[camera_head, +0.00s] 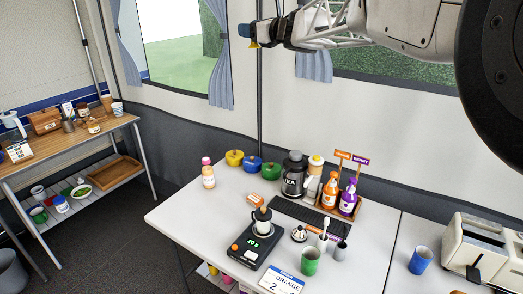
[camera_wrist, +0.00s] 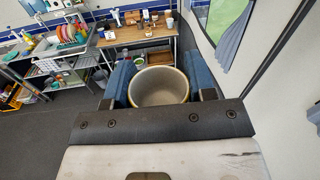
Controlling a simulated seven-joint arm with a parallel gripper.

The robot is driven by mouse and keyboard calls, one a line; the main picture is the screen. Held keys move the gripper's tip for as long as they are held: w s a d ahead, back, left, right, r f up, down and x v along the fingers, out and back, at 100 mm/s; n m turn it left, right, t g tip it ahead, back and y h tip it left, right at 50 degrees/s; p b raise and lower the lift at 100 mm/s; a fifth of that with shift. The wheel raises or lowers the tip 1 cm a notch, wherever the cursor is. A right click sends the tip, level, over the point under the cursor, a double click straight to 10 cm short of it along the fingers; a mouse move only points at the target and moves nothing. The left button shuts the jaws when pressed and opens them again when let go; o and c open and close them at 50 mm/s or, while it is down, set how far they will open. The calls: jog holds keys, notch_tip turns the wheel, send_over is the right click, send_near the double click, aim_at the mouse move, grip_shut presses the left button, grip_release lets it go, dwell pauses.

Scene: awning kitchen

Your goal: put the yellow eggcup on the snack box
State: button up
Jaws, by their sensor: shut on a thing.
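My gripper (camera_head: 252,32) is at the top of the head view, high above the table and in front of the tent wall. It is shut on the yellow eggcup (camera_head: 254,44), whose small yellow part shows below the fingers. In the wrist view the eggcup (camera_wrist: 158,101) sits between the two blue finger pads, its round opening facing the camera and its inside empty. A small orange and white box (camera_head: 264,201) lies on the white table; it may be the snack box, but its label is too small to read.
A wooden side table (camera_head: 100,127) stands left. Bare tabletop shows at the left.

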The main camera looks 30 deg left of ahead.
jog(key=shift+w+a+r+n+g, duration=0.15)
jog(key=shift+a+n+g, duration=0.25)
jog(key=shift+g, duration=0.2)
jog(key=shift+w+a+g, duration=0.15)
jog(key=shift+a+g, duration=0.05)
jog(key=shift+g, duration=0.1)
send_over(253, 196)
notch_tip(253, 196, down, 50)
jog(key=shift+s+f, duration=0.2)
jog(key=shift+f, duration=3.1)
jog(key=shift+f, duration=1.85)
jog(key=shift+f, duration=0.1)
